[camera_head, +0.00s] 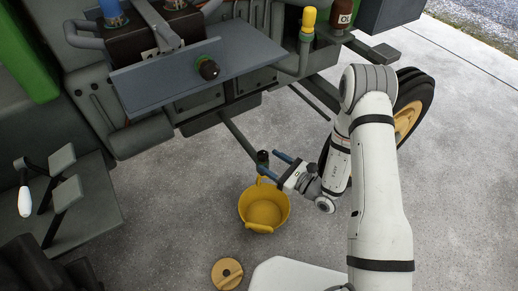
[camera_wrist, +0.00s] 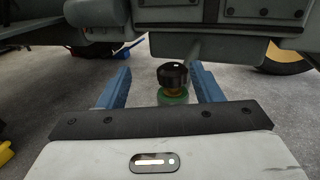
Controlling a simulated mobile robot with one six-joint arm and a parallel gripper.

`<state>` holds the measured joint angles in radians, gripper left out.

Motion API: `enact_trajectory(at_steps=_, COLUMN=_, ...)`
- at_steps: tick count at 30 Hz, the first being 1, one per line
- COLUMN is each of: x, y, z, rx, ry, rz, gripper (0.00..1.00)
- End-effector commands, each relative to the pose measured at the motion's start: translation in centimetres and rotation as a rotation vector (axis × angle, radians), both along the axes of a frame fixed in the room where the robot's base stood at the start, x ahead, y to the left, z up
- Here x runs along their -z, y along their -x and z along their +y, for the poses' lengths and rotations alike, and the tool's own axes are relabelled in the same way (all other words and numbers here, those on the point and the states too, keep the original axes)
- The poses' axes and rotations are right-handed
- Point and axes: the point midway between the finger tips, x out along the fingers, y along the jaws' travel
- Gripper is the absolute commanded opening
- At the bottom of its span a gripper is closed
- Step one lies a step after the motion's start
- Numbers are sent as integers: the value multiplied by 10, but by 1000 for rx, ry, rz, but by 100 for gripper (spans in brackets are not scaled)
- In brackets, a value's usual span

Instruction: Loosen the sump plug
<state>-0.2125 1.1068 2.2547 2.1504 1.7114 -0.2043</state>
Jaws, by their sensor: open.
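A dark round knob-like piece, apparently the sump plug (camera_head: 262,157), sits low under the tractor beside my gripper's fingertips in the head view. In the wrist view the plug (camera_wrist: 172,75) has a black top, with a brass-coloured and green part below it. My gripper (camera_head: 269,163) is open, with its two blue fingers pointing toward the plug. In the wrist view the fingers (camera_wrist: 162,72) stand to the left and right of the plug, with a gap visible on both sides. I cannot tell whether the plug is fully between the tips.
A yellow bucket (camera_head: 247,217) stands on the concrete below my gripper. A round wooden piece (camera_head: 219,281) lies in front of it. The tractor's underside (camera_wrist: 225,48) is close above my fingers. A wheel (camera_head: 413,103) stands right of my arm. Pedals (camera_head: 66,193) are at the left.

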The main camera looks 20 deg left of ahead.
Motion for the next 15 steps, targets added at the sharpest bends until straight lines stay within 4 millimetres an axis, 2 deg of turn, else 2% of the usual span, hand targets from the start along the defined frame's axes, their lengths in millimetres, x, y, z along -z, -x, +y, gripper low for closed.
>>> enact_trajectory(at_steps=3, x=16, y=-4, z=-5, rx=70, ry=5, rz=22, gripper=59)
enact_trajectory(at_steps=7, x=23, y=-8, z=-4, rx=98, ry=7, rz=25, gripper=59)
enact_trajectory(at_steps=15, x=24, y=-25, z=30, rx=97, ry=7, rz=22, gripper=59)
